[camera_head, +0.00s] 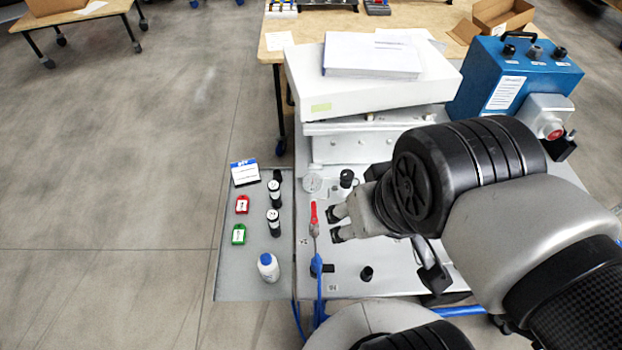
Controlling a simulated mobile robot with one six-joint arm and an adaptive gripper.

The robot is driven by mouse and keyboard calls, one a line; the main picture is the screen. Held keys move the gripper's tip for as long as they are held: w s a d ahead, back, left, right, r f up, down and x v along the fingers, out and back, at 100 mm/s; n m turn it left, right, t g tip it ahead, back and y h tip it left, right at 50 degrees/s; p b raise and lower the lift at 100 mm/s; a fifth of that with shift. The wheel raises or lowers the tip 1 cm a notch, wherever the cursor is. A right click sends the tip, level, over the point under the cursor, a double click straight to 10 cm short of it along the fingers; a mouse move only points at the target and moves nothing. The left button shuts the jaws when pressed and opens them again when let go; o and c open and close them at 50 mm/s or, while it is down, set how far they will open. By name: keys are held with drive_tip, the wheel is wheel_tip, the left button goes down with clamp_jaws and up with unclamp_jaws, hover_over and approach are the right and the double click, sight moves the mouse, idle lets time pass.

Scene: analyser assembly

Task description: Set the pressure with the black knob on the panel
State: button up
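The silver panel (345,278) lies below the white analyser housing. A black knob (346,178) stands on it near the top, right of a round gauge (312,182) whose reading is too small to tell. A second, smaller black knob (366,273) stands lower on the panel. My gripper (334,224) points left over the panel, between the two knobs and apart from both. Its two dark fingertips are spread, with nothing between them. A red-handled lever (314,214) is just left of the fingertips; whether they touch cannot be told.
Blue tubing (319,290) runs down the panel's left. A blue box (515,72) stands upper right. My arm covers the panel's right side.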

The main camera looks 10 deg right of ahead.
idle(0.5)
drive_tip(key=m+g+p, duration=0.4)
drive_tip(key=g+p, duration=0.1)
hover_over(347, 174)
wheel_tip(347, 174, down, 14)
wheel_tip(347, 174, down, 17)
drive_tip(key=b, duration=0.3)
drive_tip(key=shift+f, duration=0.15)
